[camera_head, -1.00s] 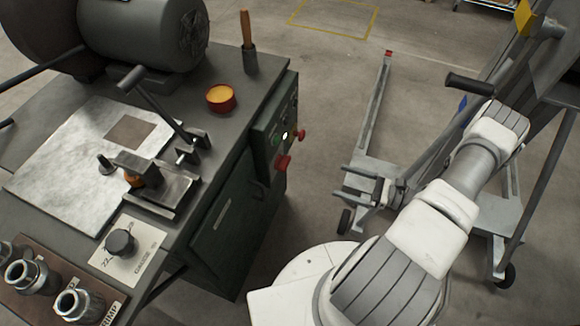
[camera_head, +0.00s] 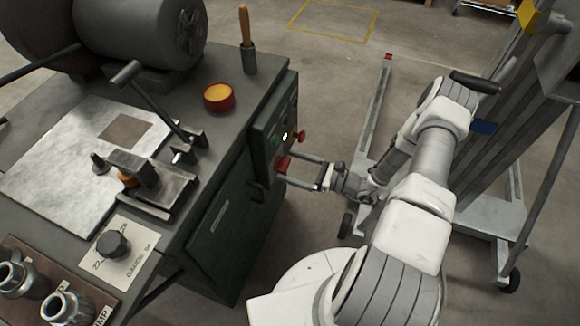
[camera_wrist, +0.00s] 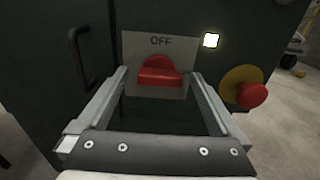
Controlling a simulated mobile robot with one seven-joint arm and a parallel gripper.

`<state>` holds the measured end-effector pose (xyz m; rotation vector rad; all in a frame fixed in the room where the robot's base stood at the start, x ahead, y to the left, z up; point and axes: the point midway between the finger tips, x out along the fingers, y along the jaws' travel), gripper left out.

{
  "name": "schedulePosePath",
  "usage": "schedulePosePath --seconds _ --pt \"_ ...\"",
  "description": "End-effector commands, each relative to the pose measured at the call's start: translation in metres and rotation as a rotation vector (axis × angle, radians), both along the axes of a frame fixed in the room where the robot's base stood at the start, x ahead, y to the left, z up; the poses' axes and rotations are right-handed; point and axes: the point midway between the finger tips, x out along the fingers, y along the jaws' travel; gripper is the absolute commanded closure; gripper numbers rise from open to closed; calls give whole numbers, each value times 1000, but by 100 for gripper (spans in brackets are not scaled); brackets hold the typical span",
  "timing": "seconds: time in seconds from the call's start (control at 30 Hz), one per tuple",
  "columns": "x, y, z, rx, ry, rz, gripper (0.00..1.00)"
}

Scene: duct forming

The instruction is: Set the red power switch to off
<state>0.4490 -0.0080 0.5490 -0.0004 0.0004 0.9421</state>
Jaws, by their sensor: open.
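The red power switch (camera_head: 282,164) is on the control panel on the right side of the dark green machine cabinet. In the wrist view the red switch knob (camera_wrist: 158,73) sits on a grey plate (camera_wrist: 184,90) marked OFF at its top. The knob has a wide lower bar and a narrower upper part; its exact setting is hard to tell. My gripper (camera_head: 298,170) is open, with its fingers pointing at the switch. In the wrist view the open fingers (camera_wrist: 158,80) stand to the left and right of the knob, apart from it.
A red emergency button on a yellow base (camera_wrist: 252,94) is just right of the switch. A lit white lamp (camera_wrist: 211,40) is above it. A dark handle (camera_wrist: 80,58) is on the left. A grey wheeled lift (camera_head: 490,220) stands behind my arm.

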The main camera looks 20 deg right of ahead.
Motion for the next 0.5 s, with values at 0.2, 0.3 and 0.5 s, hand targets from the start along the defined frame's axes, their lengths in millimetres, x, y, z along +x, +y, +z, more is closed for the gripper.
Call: schedulePosePath --seconds 0.2,0.3,0.5 --pt "4 6 0 0 0 1 0" --pt "4 6 0 0 0 1 0" --pt "4 6 0 0 0 1 23"
